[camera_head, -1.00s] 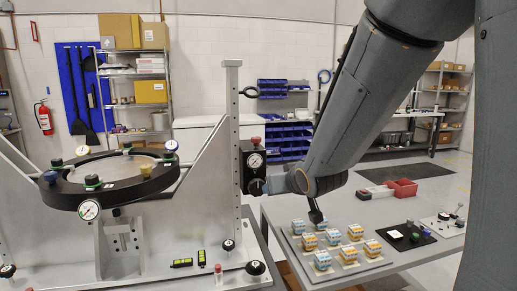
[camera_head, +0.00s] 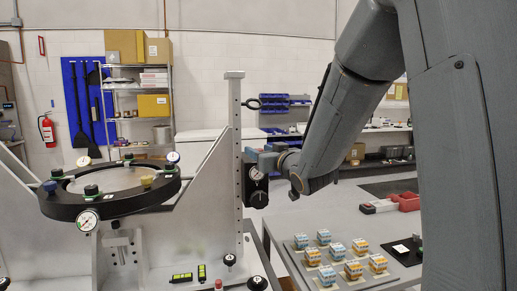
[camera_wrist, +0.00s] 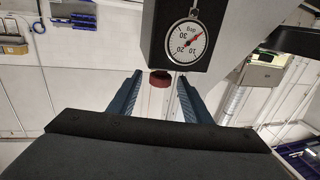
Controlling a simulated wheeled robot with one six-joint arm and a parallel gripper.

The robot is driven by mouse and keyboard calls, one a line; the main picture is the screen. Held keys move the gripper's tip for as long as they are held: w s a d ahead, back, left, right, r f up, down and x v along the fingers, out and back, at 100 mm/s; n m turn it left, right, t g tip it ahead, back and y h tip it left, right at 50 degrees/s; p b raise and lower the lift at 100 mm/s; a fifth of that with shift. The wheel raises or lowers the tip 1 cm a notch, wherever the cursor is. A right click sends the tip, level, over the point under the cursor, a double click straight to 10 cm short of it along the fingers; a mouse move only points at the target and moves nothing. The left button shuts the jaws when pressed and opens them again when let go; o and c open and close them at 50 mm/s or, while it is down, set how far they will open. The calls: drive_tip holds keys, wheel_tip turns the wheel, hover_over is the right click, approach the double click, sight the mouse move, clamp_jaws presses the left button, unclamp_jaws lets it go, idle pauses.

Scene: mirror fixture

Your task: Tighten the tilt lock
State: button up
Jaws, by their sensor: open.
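The mirror fixture carries a black box (camera_head: 256,184) with a round white dial on its upright post. The dial (camera_wrist: 186,42) is marked in degrees. A red knob (camera_wrist: 160,79) sticks out of the box's end in the wrist view; it looks like the tilt lock. My gripper (camera_wrist: 159,80) is open, with its two blue fingers on either side of the red knob and a visible gap on each side. In the head view my gripper (camera_head: 266,158) is at the top right of the box and hides the red knob.
The mirror ring (camera_head: 110,205) with several knobs and a dial gauge is left of the post. The right-hand table (camera_head: 290,222) holds several blue, white and orange blocks (camera_head: 353,270).

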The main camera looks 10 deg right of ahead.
drive_tip(key=shift+w+a, duration=0.15)
drive_tip(key=shift+w, duration=0.55)
drive_tip(key=c, duration=1.1)
drive_tip(key=shift+o, duration=0.2)
drive_tip(key=shift+w+a+m+h+b, duration=0.1)
drive_tip(key=shift+m+h+b, duration=0.4)
drive_tip(key=shift+h+b, duration=0.45)
drive_tip(key=shift+r+m+t+h+b, duration=0.15)
drive_tip(key=shift+m+t+h+b, duration=0.15)
drive_tip(key=shift+m+h+b, duration=0.8)
drive_tip(key=shift+r+m+h+b, duration=0.1)
drive_tip(key=shift+m+h+b, duration=0.3)
drive_tip(key=shift+h, duration=0.75)
drive_tip(key=shift+m+h, duration=0.4)
drive_tip(key=shift+h, duration=0.2)
